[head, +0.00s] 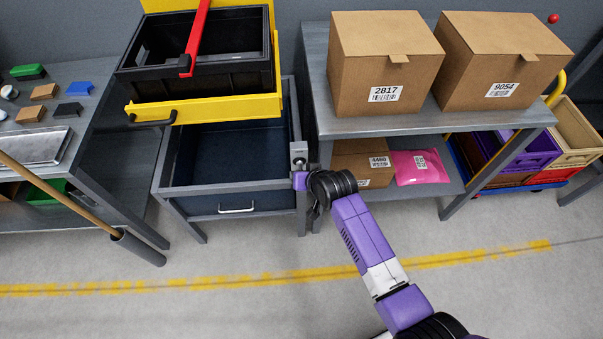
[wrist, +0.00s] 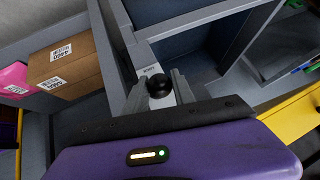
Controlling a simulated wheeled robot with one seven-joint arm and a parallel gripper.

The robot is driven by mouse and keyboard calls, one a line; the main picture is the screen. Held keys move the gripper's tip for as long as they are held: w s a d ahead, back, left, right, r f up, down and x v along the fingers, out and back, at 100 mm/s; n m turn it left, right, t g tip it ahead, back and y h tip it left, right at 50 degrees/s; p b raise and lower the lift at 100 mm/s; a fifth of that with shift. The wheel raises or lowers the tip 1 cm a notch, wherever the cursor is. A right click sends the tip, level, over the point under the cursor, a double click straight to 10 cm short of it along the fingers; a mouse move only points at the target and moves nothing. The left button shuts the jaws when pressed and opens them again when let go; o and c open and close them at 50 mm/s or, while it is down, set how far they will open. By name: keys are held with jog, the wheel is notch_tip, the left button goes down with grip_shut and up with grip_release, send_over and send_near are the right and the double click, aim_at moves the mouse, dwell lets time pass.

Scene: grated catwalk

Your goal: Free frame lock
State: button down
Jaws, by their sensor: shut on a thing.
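The frame lock shows as a light metal block (head: 298,151) at the front right corner of the grey drawer frame (head: 233,186). In the wrist view a round black knob (wrist: 159,85) stands on its pale plate, with small dark marking.
A yellow tray with a black crate (head: 200,75) and red handle sits above the open, empty drawer. A shelf to the right holds cardboard boxes (head: 383,65) and a pink parcel (head: 420,167). The floor in front is clear.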

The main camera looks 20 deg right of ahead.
dwell(0.3)
jog(key=c, duration=1.1)
grip_release()
jog(key=shift+o, duration=0.2)
jog(key=v, duration=0.7)
jog(key=shift+s+r, duration=0.25)
jog(key=shift+r, duration=0.05)
